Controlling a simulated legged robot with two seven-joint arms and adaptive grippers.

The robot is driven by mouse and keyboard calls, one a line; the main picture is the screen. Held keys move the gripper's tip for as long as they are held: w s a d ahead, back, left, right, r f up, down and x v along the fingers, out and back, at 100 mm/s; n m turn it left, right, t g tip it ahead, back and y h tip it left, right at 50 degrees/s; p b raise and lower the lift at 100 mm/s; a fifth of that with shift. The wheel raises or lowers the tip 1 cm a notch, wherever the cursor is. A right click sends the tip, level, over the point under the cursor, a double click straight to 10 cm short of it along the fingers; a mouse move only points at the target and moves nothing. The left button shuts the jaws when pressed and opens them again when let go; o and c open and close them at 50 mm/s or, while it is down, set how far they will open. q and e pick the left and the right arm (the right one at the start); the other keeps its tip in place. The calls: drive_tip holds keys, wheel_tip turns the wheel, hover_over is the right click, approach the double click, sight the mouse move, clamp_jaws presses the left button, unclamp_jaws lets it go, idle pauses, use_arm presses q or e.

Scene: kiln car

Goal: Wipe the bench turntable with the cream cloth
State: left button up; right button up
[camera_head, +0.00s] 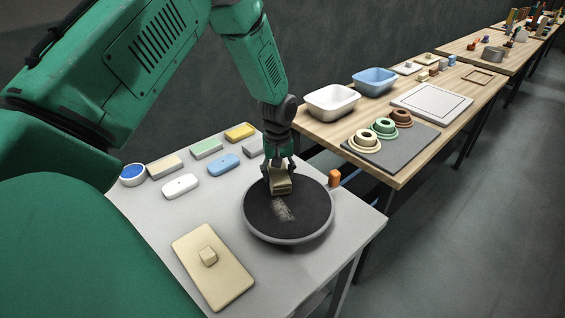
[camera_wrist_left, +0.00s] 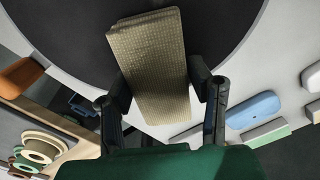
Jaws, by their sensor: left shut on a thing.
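The bench turntable (camera_head: 310,214) is a round black disc with a grey rim on the light grey bench. A pale, speckled smear (camera_head: 284,211) lies near its middle. My left gripper (camera_head: 279,172) is over the back left part of the disc and is shut on the cream cloth (camera_head: 281,187). In the left wrist view the cloth (camera_wrist_left: 152,65) is a khaki, woven-looking folded block between the two dark fingers, with the black disc behind it. I cannot tell whether the cloth touches the disc. The smear is just in front of the cloth. My right gripper is not in view.
Several coloured blocks, including a white one (camera_head: 181,186) and a blue one (camera_head: 223,165), lie left of the turntable. A cream board with a knob (camera_head: 213,271) lies in front. A wooden table (camera_head: 400,172) stands right.

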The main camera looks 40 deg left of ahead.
sight(285, 180)
use_arm(q)
drive_tip(key=shift+w+a, duration=0.2)
drive_tip(key=shift+a, duration=0.55)
drive_tip(key=shift+d, duration=0.1)
drive_tip(key=shift+s+d+p, duration=0.2)
drive_tip(key=shift+d+p, duration=0.1)
drive_tip(key=shift+d, duration=0.25)
drive_tip(key=shift+s+d+p, duration=0.2)
drive_tip(key=shift+d+p, duration=0.05)
drive_tip(key=shift+d, duration=0.3)
drive_tip(key=shift+s+d+p, duration=0.25)
drive_tip(key=shift+d+p, duration=0.05)
drive_tip(key=shift+d, duration=0.9)
drive_tip(key=shift+s+d+p, duration=0.25)
drive_tip(key=shift+d, duration=0.35)
drive_tip(key=shift+s+d+p, duration=0.2)
drive_tip(key=shift+d+p, duration=0.05)
drive_tip(key=shift+d, duration=0.35)
drive_tip(key=shift+s+d, duration=0.2)
drive_tip(key=shift+d, duration=0.9)
drive_tip(key=shift+a, duration=0.1)
